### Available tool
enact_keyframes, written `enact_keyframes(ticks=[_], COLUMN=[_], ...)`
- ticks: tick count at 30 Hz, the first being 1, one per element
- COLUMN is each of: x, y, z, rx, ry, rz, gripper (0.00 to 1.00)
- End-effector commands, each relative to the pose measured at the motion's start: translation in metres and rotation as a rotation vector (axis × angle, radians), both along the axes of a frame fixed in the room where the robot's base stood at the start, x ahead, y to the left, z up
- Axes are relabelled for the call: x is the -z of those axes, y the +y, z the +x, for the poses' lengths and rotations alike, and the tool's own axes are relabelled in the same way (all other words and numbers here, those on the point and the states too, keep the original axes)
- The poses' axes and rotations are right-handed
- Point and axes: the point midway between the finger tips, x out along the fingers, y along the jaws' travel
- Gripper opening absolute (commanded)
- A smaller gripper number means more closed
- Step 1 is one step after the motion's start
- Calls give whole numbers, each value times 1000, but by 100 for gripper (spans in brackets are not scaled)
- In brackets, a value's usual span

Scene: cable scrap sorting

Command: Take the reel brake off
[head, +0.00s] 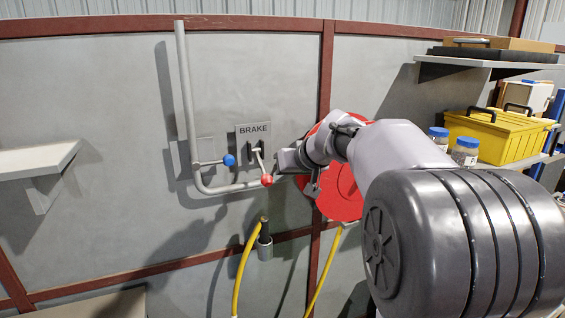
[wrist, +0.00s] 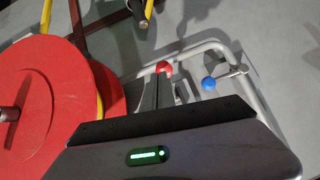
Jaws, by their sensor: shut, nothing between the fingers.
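The brake lever, with a red ball knob (head: 267,180), hangs below and in front of the grey plate marked BRAKE (head: 253,128) on the wall; its arm slants down to the right. My gripper (head: 280,164) is shut and empty, just right of the lever in the head view. In the wrist view the red knob (wrist: 163,66) shows right at the tips of my gripper (wrist: 156,80); whether they touch I cannot tell. The red reel (head: 342,190) is partly hidden behind my arm and fills the left of the wrist view (wrist: 55,105).
A grey pipe (head: 187,90) with a blue-knobbed handle (head: 229,160) runs close left of and below the lever. A yellow cable (head: 241,265) and a short holder (head: 265,247) are below. Shelves with a yellow box (head: 490,135) and jars stand right; a small shelf (head: 38,160) juts out left.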

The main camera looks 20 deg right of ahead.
Motion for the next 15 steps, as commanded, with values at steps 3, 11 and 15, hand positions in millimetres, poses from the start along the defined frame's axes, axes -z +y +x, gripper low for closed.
enact_keyframes(ticks=[3, 11, 15], x=[-2, -5, -5], y=[-6, -12, -14], z=[-32, -84, -96], rx=[4, 4, 2], ry=[0, 0, -2], rz=[2, 1, 1], gripper=[0, 0, 0])
